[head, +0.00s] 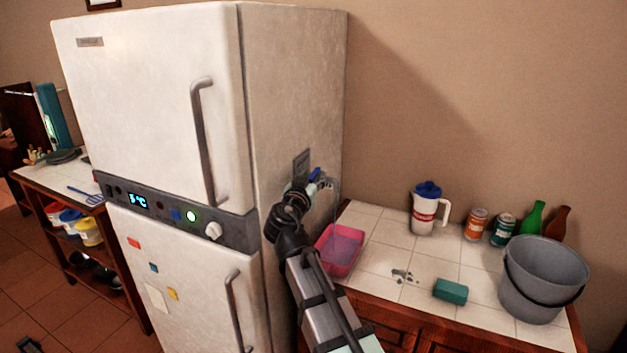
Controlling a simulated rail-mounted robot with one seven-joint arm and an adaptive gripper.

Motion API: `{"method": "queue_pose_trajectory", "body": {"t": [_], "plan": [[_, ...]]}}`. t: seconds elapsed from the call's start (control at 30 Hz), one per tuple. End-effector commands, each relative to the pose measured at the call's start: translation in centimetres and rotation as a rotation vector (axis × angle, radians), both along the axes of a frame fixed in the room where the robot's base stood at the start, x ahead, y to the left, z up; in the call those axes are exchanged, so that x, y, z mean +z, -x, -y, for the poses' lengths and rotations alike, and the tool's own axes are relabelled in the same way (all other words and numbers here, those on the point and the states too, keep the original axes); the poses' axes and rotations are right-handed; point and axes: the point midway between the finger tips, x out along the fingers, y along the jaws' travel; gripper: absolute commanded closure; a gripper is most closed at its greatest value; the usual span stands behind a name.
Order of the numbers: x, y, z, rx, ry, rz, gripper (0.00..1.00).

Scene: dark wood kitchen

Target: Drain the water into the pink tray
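The pink tray (325,262) sits on the white tiled counter against the side of the white fridge (297,85). A small tap with a blue handle (315,174) is on the fridge's side, above the tray. A pale curved shape, either a spout or running water, comes from the tap and drops toward the tray. The inside of the tray looks purplish, perhaps with water in it. My gripper (319,184) is at the tap, close to the blue handle. Its fingers are small and partly hidden, so I cannot tell whether they grip the handle.
On the counter stand a white jug with blue lid (426,210), two cans (476,225), green and brown bottles (535,217) and a grey bucket (540,280). A green sponge (450,291) lies near the front edge, beside a small wet patch (404,276).

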Motion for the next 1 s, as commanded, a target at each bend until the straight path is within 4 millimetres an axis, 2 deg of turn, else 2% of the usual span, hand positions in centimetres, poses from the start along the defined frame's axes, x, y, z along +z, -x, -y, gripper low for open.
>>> {"method": "queue_pose_trajectory", "body": {"t": [0.23, 0.37, 0.47, 0.8, 1.0], "plan": [[-0.1, 0.1, 0.0, 0.0, -0.001, -0.001, 0.58], [-0.1, 0.9, -0.3, 0.002, -0.001, 0.0, 0.58], [-0.1, 2.2, -0.7, 0.001, -0.001, 0.0, 0.58], [-0.1, 8.3, -2.9, 0.003, -0.001, 0.0, 0.58], [-0.1, 10.6, -3.8, 0.001, -0.001, 0.0, 0.58]]}}
